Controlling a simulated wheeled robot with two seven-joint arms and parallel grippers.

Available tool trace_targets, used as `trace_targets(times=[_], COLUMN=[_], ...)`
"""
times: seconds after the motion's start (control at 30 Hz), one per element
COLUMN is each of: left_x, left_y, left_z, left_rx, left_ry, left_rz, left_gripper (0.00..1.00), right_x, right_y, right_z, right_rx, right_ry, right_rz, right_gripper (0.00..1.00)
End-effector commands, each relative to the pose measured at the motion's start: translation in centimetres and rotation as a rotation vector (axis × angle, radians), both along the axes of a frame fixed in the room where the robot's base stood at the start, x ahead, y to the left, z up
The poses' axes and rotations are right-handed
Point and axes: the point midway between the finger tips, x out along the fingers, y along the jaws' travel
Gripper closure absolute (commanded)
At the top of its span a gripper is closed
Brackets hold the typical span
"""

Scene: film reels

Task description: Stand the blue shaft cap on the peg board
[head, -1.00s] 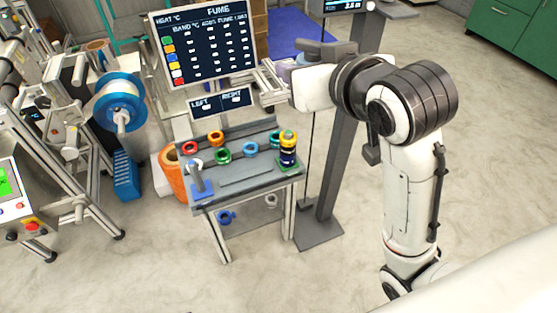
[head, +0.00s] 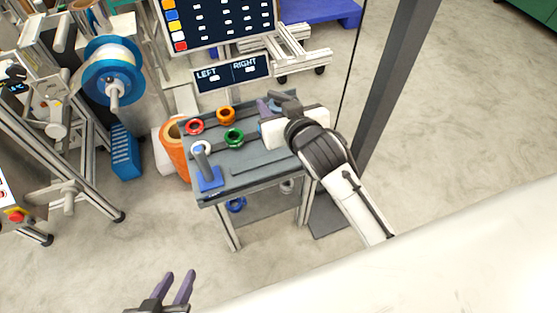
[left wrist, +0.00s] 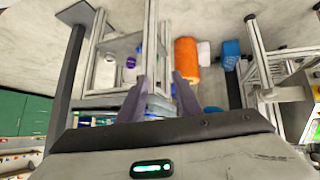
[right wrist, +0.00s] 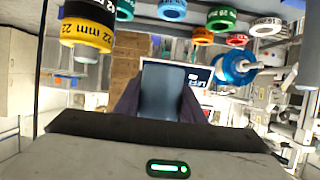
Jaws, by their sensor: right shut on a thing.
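My right gripper (head: 272,106) is over the right side of the grey bench (head: 262,165). In the right wrist view its fingers (right wrist: 160,100) are closed on a slate-blue block-like piece (right wrist: 165,88), apparently the blue shaft cap. In the head view the hand mostly hides this piece. I cannot pick out the peg board for certain; the bench top carries coloured rings. My left gripper (head: 176,288) is open and empty, low in front of the bench. Its parted fingers also show in the left wrist view (left wrist: 160,95).
Red (head: 195,127), orange (head: 225,115) and green (head: 234,137) rings are on the bench. A blue-based post (head: 208,180) stands at its front left. A yellow-and-black ring (right wrist: 88,28) is close in the right wrist view. A display (head: 232,73) stands behind.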

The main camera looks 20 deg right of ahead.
Motion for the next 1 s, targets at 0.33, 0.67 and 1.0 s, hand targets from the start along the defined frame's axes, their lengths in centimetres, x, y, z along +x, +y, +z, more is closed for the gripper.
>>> trace_targets(times=[0.33, 0.67, 1.0], left_x=[0.4, 0.6, 0.3], left_y=[-0.1, -0.3, -0.5], left_z=[-1.1, -1.2, -1.3], left_rx=[-0.019, -0.037, -0.052], left_ry=[-0.019, -0.035, -0.039], left_rz=[0.008, 0.017, 0.024], left_gripper=[0.69, 0.69, 0.69], right_x=[-0.3, -0.3, -0.3], right_y=[0.6, 0.5, 0.6], right_z=[-6.8, -9.9, -12.1], right_rx=[-0.001, -0.001, 0.0], right_ry=[-0.002, -0.002, -0.006], right_rz=[0.016, 0.015, 0.015], right_gripper=[0.92, 0.92, 0.92])
